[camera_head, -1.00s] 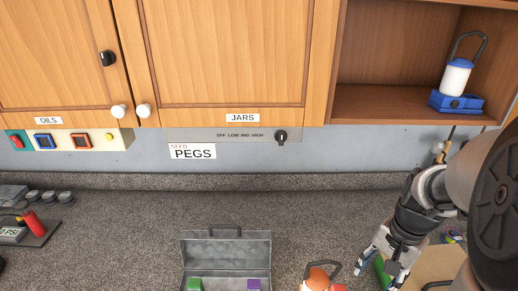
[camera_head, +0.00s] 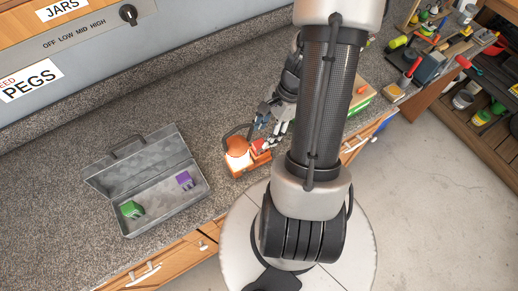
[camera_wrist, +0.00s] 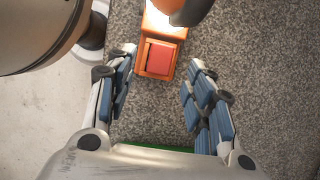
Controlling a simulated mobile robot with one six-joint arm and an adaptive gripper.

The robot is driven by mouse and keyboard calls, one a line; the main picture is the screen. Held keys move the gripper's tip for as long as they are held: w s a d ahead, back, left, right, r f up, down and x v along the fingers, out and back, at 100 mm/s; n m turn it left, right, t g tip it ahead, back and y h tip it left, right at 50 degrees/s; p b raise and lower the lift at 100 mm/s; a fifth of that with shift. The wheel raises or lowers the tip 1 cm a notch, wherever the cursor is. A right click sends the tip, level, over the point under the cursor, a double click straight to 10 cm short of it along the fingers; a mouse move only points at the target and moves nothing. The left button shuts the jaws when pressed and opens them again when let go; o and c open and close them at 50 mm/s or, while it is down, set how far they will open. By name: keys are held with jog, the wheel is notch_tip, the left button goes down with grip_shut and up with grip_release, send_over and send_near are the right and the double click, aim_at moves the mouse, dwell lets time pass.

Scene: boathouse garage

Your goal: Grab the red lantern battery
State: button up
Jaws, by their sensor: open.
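The red lantern battery (camera_wrist: 161,58) shows as a red block seated in the orange base of a lantern (camera_wrist: 153,22) in the wrist view. In the head view the orange lantern (camera_head: 238,154) stands on the counter right of the metal box, and the red battery (camera_head: 259,145) shows at its right side, near my fingers. My gripper (camera_wrist: 163,57) is open, one finger on each side of the battery as seen from the wrist. Nothing is between the fingers' pads. Whether the fingers are level with the battery is hard to tell.
An open metal box (camera_head: 166,204) holds a green block (camera_head: 131,209) and a purple block (camera_head: 185,180). A wooden-topped green thing (camera_head: 360,92) stands behind my arm. Shelves with tools are at the right. Counter left of the box is clear.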

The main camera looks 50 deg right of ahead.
aim_at(260, 143)
jog(key=shift+b+x, duration=0.95)
jog(key=shift+x, duration=2.1)
jog(key=shift+c, duration=0.3)
grip_shut()
